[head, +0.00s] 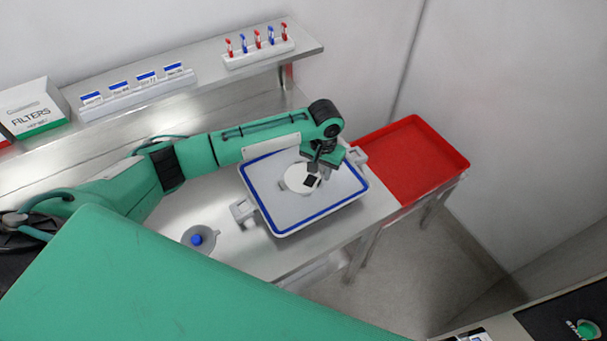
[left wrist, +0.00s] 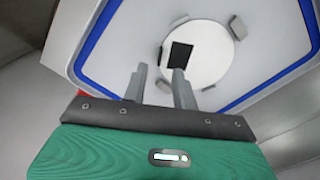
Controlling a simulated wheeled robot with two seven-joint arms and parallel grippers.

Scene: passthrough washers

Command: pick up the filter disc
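The white round filter disc (head: 296,179) lies in the white blue-rimmed tray (head: 281,222) on the metal bench. It has a dark square patch near one edge. In the left wrist view the disc (left wrist: 212,55) and its dark square show just beyond my fingers. My left gripper (head: 317,178) is over the right side of the disc, and its arm reaches in from the left. In the left wrist view my left gripper (left wrist: 159,72) has its two fingers apart with nothing between them. The gap between fingertips and disc is hard to judge. My right gripper is not in view.
A red tray (head: 422,158) stands to the right of the bench. A grey funnel-like dish with a blue piece (head: 197,239) sits front left. The back shelf holds a FILTERS box (head: 33,108), a labelled strip (head: 135,91) and a rack of red and blue items (head: 258,53).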

